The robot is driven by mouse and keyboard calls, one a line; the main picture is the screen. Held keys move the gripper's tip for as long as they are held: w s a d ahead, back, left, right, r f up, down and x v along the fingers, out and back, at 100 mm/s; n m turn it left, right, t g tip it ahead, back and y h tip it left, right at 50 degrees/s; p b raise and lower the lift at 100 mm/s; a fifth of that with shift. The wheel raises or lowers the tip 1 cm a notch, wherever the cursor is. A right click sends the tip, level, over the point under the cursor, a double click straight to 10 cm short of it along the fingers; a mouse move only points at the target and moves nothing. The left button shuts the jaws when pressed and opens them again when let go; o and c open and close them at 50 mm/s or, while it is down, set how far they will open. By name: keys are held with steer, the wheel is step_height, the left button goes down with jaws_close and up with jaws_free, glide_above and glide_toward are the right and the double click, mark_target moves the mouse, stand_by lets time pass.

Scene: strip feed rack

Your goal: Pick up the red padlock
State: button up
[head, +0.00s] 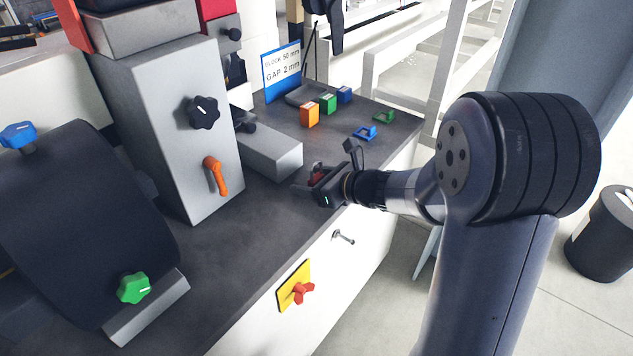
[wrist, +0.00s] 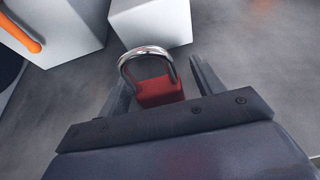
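The red padlock (wrist: 160,92) has a silver shackle and sits between my gripper's fingers in the wrist view. My gripper (head: 307,178) is open, with one finger on each side of the padlock. In the wrist view my gripper (wrist: 158,72) shows a narrow gap between the padlock body and the right finger; the left finger is very close to the body. The padlock's lower part is hidden behind the gripper body.
A grey block (head: 268,148) lies just behind the gripper, beside the tall grey housing (head: 180,130) with an orange lever (head: 216,176).

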steer(key=c, duration=1.1)
steer(key=shift+r, duration=0.1)
step_height(320, 180, up, 10)
steer(key=p, duration=0.3)
